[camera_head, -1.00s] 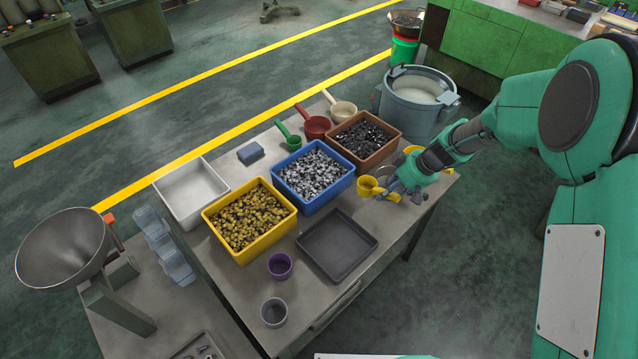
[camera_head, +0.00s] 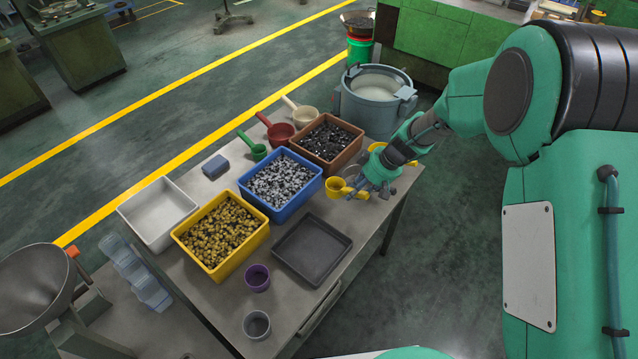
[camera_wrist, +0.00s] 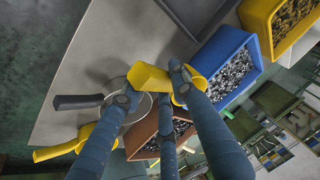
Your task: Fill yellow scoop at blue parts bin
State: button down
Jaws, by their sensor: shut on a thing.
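My gripper (camera_head: 362,188) is shut on the yellow scoop (camera_head: 334,187), beside the right side of the blue parts bin and in front of the brown bin. In the wrist view the yellow scoop (camera_wrist: 153,78) shows between my gripper's fingers (camera_wrist: 150,88). I cannot tell its exact height above the table or whether anything is in it. The blue parts bin (camera_head: 302,199) stands on the table, filled with small silver-grey parts. In the wrist view the blue bin (camera_wrist: 207,54) is just right of the scoop.
A brown bin (camera_head: 345,162) of dark parts and a yellow bin (camera_head: 238,258) of brass-coloured parts flank the blue bin. A dark empty tray (camera_head: 312,249) lies in front. Green (camera_head: 259,151), red (camera_head: 280,133) and cream (camera_head: 305,116) scoops stand behind. A dark-handled round utensil (camera_wrist: 80,101) is near my gripper.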

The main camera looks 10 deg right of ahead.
jog(key=shift+w+a+r+m+p, duration=0.4)
jog(key=shift+a+r+m+p, duration=0.1)
jog(key=shift+a+m, duration=0.15)
jog(key=w+a+r+m+p, duration=0.1)
jog(key=a, duration=0.1)
jog(key=w+a+r+m+h+p, duration=0.1)
jog(key=a+m, duration=0.1)
jog(key=w+a+r+m+h+p, duration=0.1)
jog(key=w+a+m+p, duration=0.1)
jog(key=shift+a+m+t, duration=0.1)
jog(key=shift+m+t, duration=0.15)
jog(key=shift+t, duration=0.05)
jog(key=w+a+r+m+p, duration=0.1)
jog(key=w+a+m+p, duration=0.1)
jog(key=a+m, duration=0.3)
jog(key=w+a+r+m+g+h+p, duration=0.1)
jog(key=w+a+r+m+p, duration=0.1)
jog(key=a+m+p, duration=0.3)
jog(key=w+a+r+m+g+h+p, duration=0.1)
jog(key=w+a+r+m+p, duration=0.1)
jog(key=a+m, duration=0.4)
jog(key=w+a+p, duration=0.1)
jog(key=w+a, duration=0.1)
jog(key=a, duration=0.3)
jog(key=shift+f, duration=0.15)
